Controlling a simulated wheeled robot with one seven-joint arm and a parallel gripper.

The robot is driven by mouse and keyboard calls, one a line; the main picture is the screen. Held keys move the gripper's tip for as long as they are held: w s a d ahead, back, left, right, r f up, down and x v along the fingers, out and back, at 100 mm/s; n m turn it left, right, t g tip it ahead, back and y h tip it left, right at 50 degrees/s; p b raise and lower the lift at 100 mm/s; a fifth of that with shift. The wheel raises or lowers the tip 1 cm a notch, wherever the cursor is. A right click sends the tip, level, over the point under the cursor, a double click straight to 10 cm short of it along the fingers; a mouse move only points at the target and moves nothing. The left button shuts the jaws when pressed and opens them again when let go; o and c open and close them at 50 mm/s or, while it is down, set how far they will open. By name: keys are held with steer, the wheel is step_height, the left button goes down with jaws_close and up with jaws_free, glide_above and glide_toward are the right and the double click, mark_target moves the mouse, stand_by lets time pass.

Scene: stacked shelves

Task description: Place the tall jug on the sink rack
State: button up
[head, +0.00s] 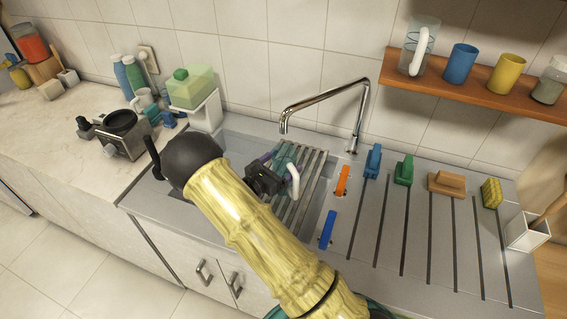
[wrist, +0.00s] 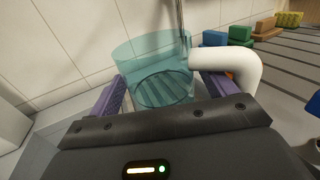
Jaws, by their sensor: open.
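A see-through teal jug (wrist: 152,62) with a thick white handle (wrist: 232,62) stands upright, seemingly on the slats of the sink rack. Slats show through its base in the wrist view. My gripper (wrist: 163,90) is open, with its purple fingers on either side of the jug's near side; contact cannot be told. In the head view the white handle (head: 293,181) shows over the sink rack (head: 312,178), and my arm and wrist hide much of the jug. Another clear jug (head: 416,48) with a white handle stands on the wall shelf; which one is the tall jug is not certain.
The faucet (head: 330,96) arches behind the rack. Blue and yellow cups (head: 507,73) share the wooden shelf (head: 480,87). The grooved drainboard (head: 450,240) is mostly clear in front.

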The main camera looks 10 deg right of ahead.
steer(key=b+v, duration=0.2)
steer(key=v, duration=0.9)
steer(key=shift+a+b, duration=0.15)
steer(key=shift+b, duration=0.2)
